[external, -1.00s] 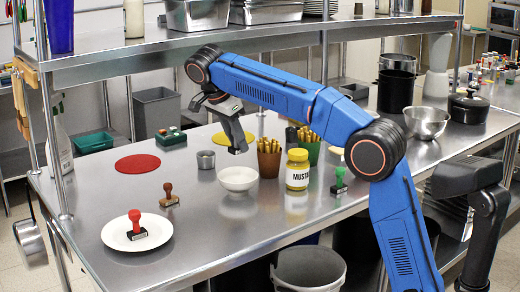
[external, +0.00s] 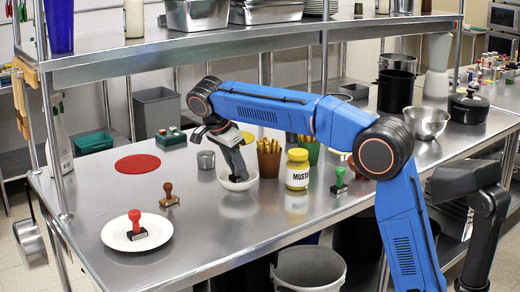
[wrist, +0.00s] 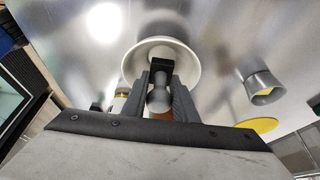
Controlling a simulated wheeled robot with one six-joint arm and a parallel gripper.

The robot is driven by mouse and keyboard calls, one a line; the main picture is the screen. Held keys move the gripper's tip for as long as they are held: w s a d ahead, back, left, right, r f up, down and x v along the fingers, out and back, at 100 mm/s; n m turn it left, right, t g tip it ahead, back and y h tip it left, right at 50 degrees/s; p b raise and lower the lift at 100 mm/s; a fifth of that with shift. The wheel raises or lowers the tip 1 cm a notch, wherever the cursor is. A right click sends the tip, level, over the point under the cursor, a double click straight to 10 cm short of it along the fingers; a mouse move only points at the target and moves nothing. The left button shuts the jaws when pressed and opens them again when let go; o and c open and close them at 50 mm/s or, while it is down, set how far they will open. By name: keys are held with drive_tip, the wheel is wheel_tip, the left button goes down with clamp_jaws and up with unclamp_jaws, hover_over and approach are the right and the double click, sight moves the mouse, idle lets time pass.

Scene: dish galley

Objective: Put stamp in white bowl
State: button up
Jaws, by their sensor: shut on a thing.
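The white bowl (external: 250,182) stands on the steel counter, and its rim shows around my fingers in the wrist view (wrist: 190,58). My gripper (external: 238,172) points down into the bowl. In the wrist view my gripper (wrist: 160,92) is shut on a grey stamp (wrist: 159,101) with a black base, which is over the inside of the bowl. Whether the base touches the bowl's bottom cannot be told. In the external view the held stamp is mostly hidden by the fingers and the bowl rim.
A red-handled stamp (external: 135,223) stands on a white plate (external: 112,238). A brown stamp (external: 168,194) stands left of the bowl, and a green one (external: 339,181) right. A mustard jar (external: 297,170), a cup of sticks (external: 268,160) and a metal cup (external: 206,160) are close by.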

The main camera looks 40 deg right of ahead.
drive_tip(key=shift+f, duration=0.2)
drive_tip(key=o, duration=1.1)
wheel_tip(320, 180, up, 6)
drive_tip(key=shift+r, duration=0.5)
